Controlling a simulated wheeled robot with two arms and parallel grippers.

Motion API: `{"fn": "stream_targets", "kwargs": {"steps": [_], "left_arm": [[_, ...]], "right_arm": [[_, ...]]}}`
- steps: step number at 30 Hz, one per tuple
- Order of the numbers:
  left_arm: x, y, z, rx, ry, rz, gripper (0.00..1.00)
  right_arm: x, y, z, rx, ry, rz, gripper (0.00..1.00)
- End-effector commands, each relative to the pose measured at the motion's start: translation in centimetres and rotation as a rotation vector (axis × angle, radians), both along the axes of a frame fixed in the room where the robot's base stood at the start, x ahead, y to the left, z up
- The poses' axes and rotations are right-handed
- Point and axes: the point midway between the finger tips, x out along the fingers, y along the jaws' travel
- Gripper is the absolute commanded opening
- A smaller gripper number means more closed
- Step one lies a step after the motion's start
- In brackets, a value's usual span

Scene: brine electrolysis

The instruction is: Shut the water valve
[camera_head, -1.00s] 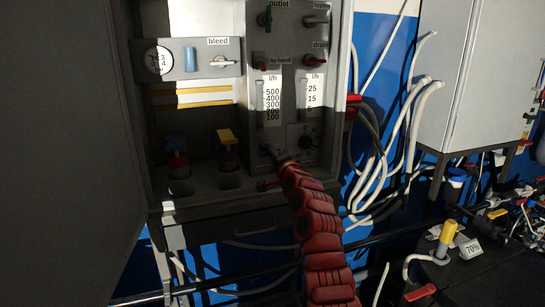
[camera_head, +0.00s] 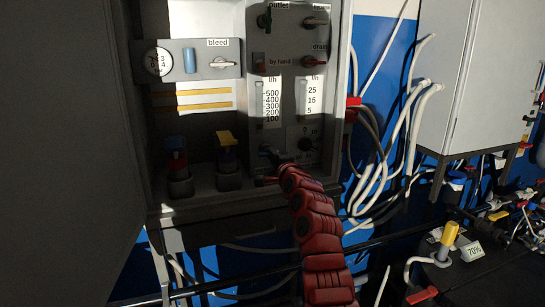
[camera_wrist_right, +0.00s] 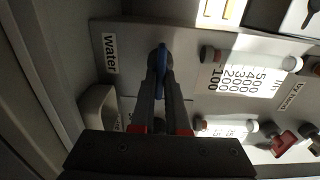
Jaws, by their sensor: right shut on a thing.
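The water valve has a blue handle (camera_wrist_right: 162,58) beside a "water" label (camera_wrist_right: 110,53) on a grey panel in the right wrist view. The handle lies between the two dark fingers of my right gripper (camera_wrist_right: 162,82), which is shut on it. In the head view my right gripper (camera_head: 273,158) is at the lower left of the panel, below the flow tubes, at the end of my red arm. It hides most of the valve there. My left gripper is not in view.
The panel (camera_head: 287,72) carries flow tubes, an outlet valve (camera_head: 264,20) and a red drain handle (camera_head: 315,62) above my gripper. Two bottles stand in holders to the left (camera_head: 178,172). Loose white hoses (camera_head: 392,140) hang to the right of the cabinet.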

Motion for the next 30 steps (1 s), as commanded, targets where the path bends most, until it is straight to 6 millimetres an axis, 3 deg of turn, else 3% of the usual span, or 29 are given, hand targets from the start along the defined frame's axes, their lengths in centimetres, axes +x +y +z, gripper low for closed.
{"fn": "stream_targets", "kwargs": {"steps": [1,2,6,20,30], "left_arm": [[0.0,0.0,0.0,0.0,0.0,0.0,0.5],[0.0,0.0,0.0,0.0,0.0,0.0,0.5],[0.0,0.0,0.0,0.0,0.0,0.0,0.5],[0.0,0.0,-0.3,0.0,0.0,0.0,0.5],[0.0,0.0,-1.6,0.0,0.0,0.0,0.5]], "right_arm": [[0.0,-0.1,0.1,0.002,-0.002,-0.002,0.0],[0.0,-0.1,0.1,0.002,-0.002,-0.002,0.18],[0.0,-0.1,0.1,0.001,-0.002,-0.001,0.42],[-0.7,-0.4,-0.1,0.001,-0.002,-0.002,0.42],[-5.0,-1.7,-0.3,-0.005,-0.005,-0.001,0.42]]}}
